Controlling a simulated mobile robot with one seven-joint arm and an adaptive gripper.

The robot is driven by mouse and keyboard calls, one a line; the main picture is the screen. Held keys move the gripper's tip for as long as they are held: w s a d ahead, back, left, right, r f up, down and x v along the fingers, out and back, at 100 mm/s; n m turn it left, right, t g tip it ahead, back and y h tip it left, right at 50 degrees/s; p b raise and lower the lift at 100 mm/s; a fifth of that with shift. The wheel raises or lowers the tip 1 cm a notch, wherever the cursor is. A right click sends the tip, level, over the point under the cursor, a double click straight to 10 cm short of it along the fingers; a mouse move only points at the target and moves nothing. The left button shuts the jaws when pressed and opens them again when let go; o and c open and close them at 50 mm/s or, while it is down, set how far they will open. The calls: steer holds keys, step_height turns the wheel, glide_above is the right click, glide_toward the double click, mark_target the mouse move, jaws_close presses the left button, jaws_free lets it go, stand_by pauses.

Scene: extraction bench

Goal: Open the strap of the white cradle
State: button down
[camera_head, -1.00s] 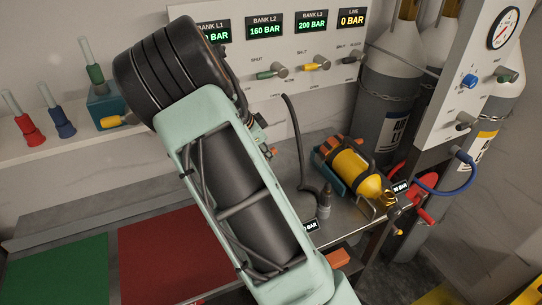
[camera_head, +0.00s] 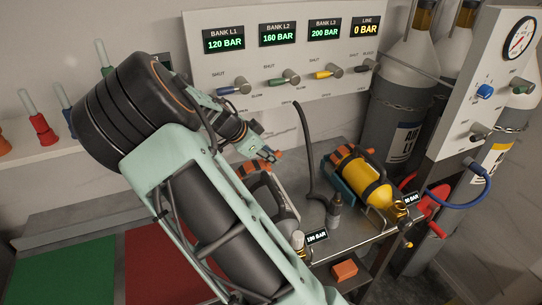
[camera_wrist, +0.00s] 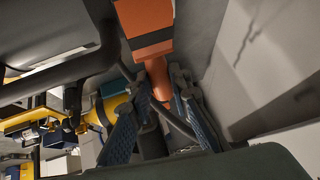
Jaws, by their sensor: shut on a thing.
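The white cradle (camera_head: 262,184) stands on the metal bench in the head view, with a grey cylinder (camera_head: 288,222) in it. My arm hides its left and lower parts. An orange strap piece (camera_head: 246,168) shows at its back end. My gripper (camera_head: 270,155) is at this end, just above the cradle. In the wrist view an orange strap lever (camera_wrist: 158,82) runs between the two blue-padded fingers of my gripper (camera_wrist: 160,100), which are closed on it. How far the strap is lifted cannot be told.
A yellow cylinder (camera_head: 362,178) lies in a teal cradle (camera_head: 338,186) to the right. A dark hose (camera_head: 304,150) rises between the two cradles. The valve panel (camera_head: 290,60) stands behind. An orange block (camera_head: 344,269) lies below the bench's front edge.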

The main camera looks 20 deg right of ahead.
steer(key=c, duration=1.8)
jaws_free()
steer(key=shift+a, duration=0.1)
steer(key=v, duration=1.2)
